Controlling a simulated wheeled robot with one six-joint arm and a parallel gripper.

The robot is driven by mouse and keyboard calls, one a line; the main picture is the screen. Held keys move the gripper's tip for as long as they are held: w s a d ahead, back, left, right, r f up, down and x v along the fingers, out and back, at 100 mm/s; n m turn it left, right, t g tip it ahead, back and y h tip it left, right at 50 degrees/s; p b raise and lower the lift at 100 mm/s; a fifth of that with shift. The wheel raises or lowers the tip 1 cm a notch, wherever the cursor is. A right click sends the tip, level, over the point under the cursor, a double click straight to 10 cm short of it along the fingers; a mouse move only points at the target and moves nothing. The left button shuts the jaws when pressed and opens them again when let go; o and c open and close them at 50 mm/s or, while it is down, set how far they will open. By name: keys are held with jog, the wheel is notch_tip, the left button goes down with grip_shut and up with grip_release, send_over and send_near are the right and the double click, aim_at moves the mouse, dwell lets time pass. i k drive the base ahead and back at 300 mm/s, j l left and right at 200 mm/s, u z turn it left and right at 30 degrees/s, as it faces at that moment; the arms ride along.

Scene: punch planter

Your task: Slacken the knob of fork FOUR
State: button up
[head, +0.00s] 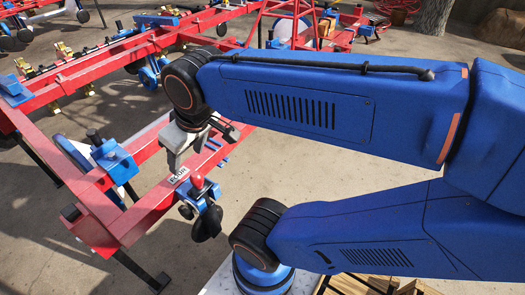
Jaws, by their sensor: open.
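The near red beam carries a small white label (179,174) that seems to read FOUR. Beside it stands a knob with a red top (197,181), on a blue fork (208,196) with dark wheels (207,223) below. My gripper (187,156) hangs from the wrist just above and behind the label, up and left of the knob in the picture. Its grey jaws are open, and I see nothing between them. The gripper looks apart from the knob, but the height gap is hard to judge. The wrist hides part of the beam behind it.
The red planter frame (105,205) fills the left side. Blue units with wheels and brass-coloured parts (65,50) sit along it. A wooden pallet (415,288) lies at the bottom right. Bare concrete (170,250) shows below the frame. A tree trunk (432,15) stands behind.

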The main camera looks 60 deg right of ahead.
aim_at(186, 212)
jog(key=l+u, duration=0.25)
jog(key=l, duration=0.15)
jog(key=k+l+u, duration=0.1)
jog(key=l+u, duration=0.2)
jog(key=k+l+u, duration=0.1)
jog(key=l+u, duration=0.15)
jog(key=l, duration=0.25)
jog(key=k+l+u, duration=0.1)
jog(key=l+u, duration=0.15)
jog(key=l, duration=0.15)
jog(key=k+l+u, duration=0.15)
jog(key=l+u, duration=0.15)
jog(key=k+l+u, duration=0.4)
jog(key=u, duration=0.25)
jog(key=k+l+u, duration=0.15)
jog(key=u, duration=0.3)
jog(key=k+l+u, duration=0.2)
jog(key=u, duration=0.2)
